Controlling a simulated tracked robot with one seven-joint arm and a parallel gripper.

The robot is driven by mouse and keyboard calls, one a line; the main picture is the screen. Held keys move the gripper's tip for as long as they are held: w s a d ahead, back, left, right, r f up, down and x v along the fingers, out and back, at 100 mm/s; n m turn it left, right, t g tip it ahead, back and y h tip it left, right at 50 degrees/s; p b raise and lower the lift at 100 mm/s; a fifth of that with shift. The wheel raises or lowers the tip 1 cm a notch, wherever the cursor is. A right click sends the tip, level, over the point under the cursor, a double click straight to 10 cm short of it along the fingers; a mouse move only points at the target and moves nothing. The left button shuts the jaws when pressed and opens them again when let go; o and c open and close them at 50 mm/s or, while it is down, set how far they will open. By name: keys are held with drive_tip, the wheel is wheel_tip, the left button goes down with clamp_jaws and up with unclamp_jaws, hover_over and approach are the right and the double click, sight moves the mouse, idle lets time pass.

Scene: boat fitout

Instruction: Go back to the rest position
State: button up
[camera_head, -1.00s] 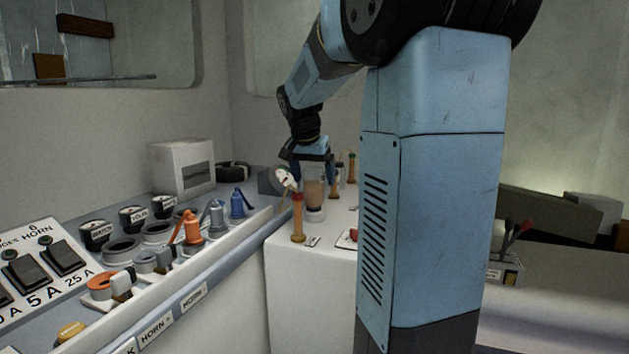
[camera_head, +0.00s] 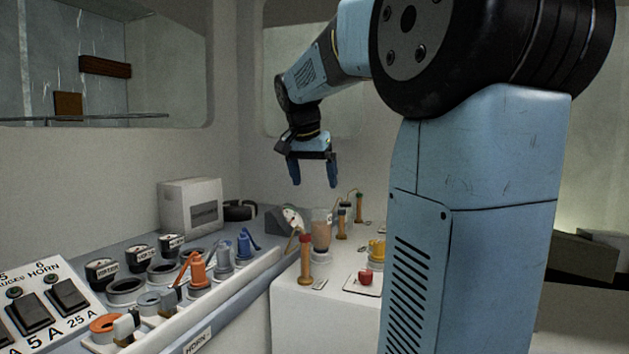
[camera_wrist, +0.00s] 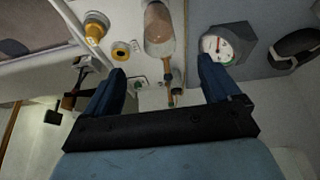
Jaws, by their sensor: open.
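My gripper (camera_head: 314,183) hangs fingers-down above the white bench top, open and empty. Its two blue fingers are apart, and bare wall shows between them in the head view. In the wrist view my gripper (camera_wrist: 162,85) shows both fingers spread, with the bench far below and nothing between them in its grasp. My arm reaches over from a tall blue column at the right, which hides part of the bench.
Below my gripper stand a clear jar (camera_head: 321,235), a wooden-handled tool (camera_head: 306,260), a gauge (camera_head: 292,219) and a yellow cup (camera_head: 377,250). At left are a switch panel (camera_head: 40,308), an orange fitting (camera_head: 197,270) and a white box (camera_head: 190,207). Space around my gripper is clear.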

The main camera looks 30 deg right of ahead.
idle(0.3)
drive_tip(key=s+a+f+n+t+y, duration=0.1)
drive_tip(key=s+a+f+n, duration=0.2)
drive_tip(key=s, duration=0.4)
drive_tip(key=s+a+f+n+t+y, duration=0.1)
drive_tip(key=s+a+f+n, duration=0.3)
drive_tip(key=s+a+f, duration=0.2)
drive_tip(key=s+a+f+n+y, duration=0.1)
drive_tip(key=s+a+f+n, duration=0.2)
drive_tip(key=s+a+f, duration=0.2)
drive_tip(key=s+f, duration=0.2)
drive_tip(key=s, duration=0.2)
drive_tip(key=shift+s+a+t+y, duration=0.25)
drive_tip(key=shift+s+t+y, duration=0.05)
drive_tip(key=shift+s+t, duration=0.1)
drive_tip(key=shift+d, duration=0.1)
